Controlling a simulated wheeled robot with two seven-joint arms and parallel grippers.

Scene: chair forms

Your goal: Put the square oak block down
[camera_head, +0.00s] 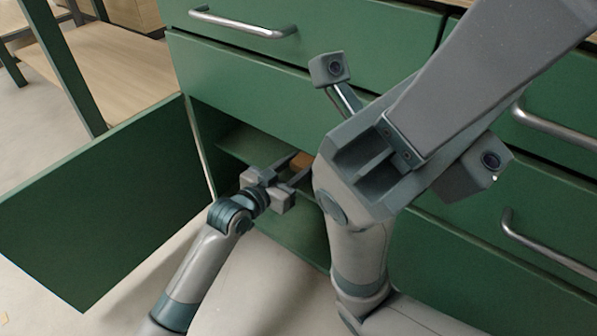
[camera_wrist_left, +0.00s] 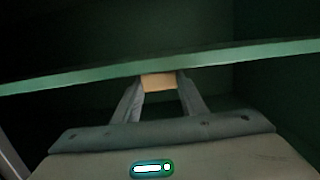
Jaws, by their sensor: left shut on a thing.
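The square oak block (camera_head: 301,161) is a small light-brown block inside the open green cabinet. My left gripper (camera_head: 293,169) reaches into the cabinet and is shut on it. In the left wrist view the block (camera_wrist_left: 158,82) sits between the two grey fingertips, close to the pale green front edge of a shelf (camera_wrist_left: 90,74). I cannot tell whether the block touches a surface. In the head view, a large grey arm link hides the right part of the opening. My right gripper does not show.
The cabinet door (camera_head: 100,205) stands open to the left. A closed drawer with a metal handle (camera_head: 243,22) lies above the opening, and more closed fronts are to the right. A green-framed stand with a wooden shelf (camera_head: 115,70) is at upper left. The cabinet interior is dark.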

